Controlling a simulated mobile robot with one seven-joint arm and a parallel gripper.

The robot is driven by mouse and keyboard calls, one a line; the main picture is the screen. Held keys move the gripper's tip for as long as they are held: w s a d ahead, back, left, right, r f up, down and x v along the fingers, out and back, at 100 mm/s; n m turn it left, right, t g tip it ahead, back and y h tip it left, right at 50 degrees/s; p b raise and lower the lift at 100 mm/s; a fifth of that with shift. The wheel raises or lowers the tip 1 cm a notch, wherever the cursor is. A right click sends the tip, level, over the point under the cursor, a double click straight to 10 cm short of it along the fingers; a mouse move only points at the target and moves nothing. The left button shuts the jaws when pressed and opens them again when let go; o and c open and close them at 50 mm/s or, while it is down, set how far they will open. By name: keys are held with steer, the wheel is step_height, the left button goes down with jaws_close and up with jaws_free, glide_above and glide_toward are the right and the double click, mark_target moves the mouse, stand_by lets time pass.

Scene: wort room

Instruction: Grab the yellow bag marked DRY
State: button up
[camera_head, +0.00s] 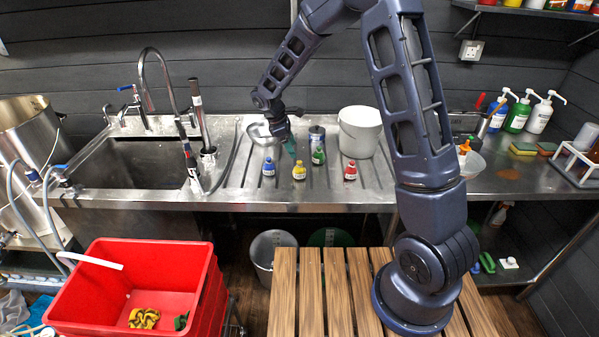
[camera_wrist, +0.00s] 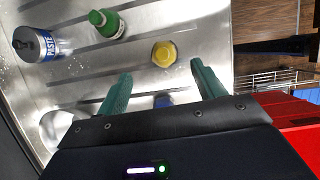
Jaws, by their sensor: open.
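A small yellow bag-like item (camera_head: 299,171) with a pale label stands on the ribbed steel drainboard (camera_head: 230,180), between a blue one (camera_head: 268,168) and a green one (camera_head: 318,156). The label's wording is too small to read. In the wrist view the yellow item (camera_wrist: 164,54) shows from above, beyond and roughly between my fingertips. My gripper (camera_head: 289,145) is above the drainboard, behind the yellow item; its teal fingers are open and empty in the wrist view (camera_wrist: 157,73). The blue item (camera_wrist: 163,101) shows partly between the fingers, lower in that view.
A red item (camera_head: 350,171) stands to the right. Behind are a can marked PASTE (camera_wrist: 40,45), a white bucket (camera_head: 360,132) and a metal bowl (camera_head: 262,133). The sink (camera_head: 130,160) is left; a red crate (camera_head: 135,285) stands in front. The drainboard's front strip is clear.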

mark_target(299, 169)
steer(key=x, duration=0.7)
steer(key=a+x, duration=0.1)
steer(key=x, duration=0.3)
steer(key=shift+s+f, duration=0.25)
steer(key=shift+f, duration=0.2)
steer(key=shift+c, duration=0.2)
steer(key=c, duration=1)
